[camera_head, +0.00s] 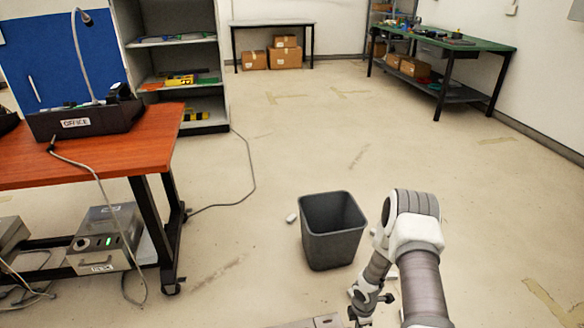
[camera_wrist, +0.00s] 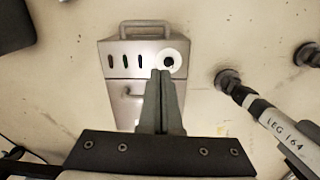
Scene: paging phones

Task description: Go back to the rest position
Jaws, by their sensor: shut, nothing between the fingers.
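In the wrist view, my gripper (camera_wrist: 160,75) is shut, its two fingers together with nothing between them. The fingertips overlap the picture of a metal box (camera_wrist: 115,60) with a handle, dark slots and a white ring; I cannot tell whether they touch it. In the head view, my arm bends down at the lower right, and its fingers cannot be made out clearly. A dark paging phone (camera_head: 80,122) labelled OFFICE, with a gooseneck microphone, stands on the red-brown table (camera_head: 150,150) at left, apart from my arm.
A dark grey bin (camera_head: 333,235) stands on the floor just left of my arm, with a small white object (camera_head: 291,217) beside it. A grey box (camera_head: 105,240) with a green light sits under the table. A green workbench (camera_head: 450,45) stands at back right. The middle floor is clear.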

